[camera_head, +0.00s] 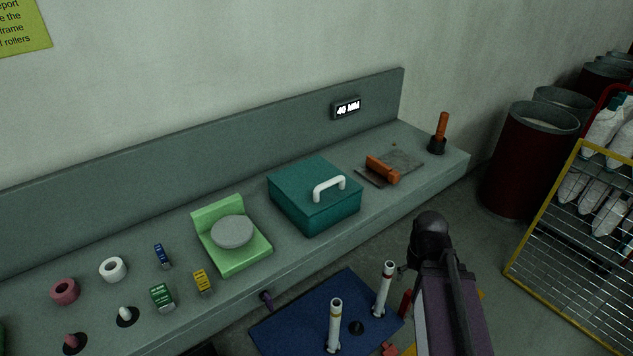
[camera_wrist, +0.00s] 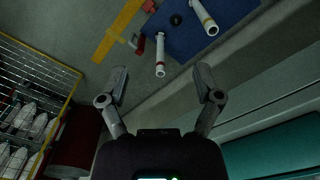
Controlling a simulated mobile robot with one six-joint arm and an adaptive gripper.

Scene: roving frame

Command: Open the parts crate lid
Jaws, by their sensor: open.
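The parts crate (camera_head: 302,204) is a teal box on the grey bench, right of the bench's middle. Its lid (camera_head: 305,172) lies flat and closed, with a white arched handle (camera_head: 330,186) on top. A teal surface at the lower right of the wrist view (camera_wrist: 285,150) looks like the same crate. My gripper (camera_wrist: 160,78) is open and empty, its two fingers spread wide. It is apart from the crate; in the head view my arm stands in front of the bench, right of the crate, and the fingers are mostly hidden.
A green scale-like stand (camera_head: 235,262) sits left of the crate. An orange-handled tool (camera_head: 382,170) on a grey plate and an upright orange handle (camera_head: 442,128) are to its right. A blue board (camera_head: 290,335) with white tubes is below. A wire rack (camera_head: 570,230) and dark red bins (camera_head: 525,165) stand right.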

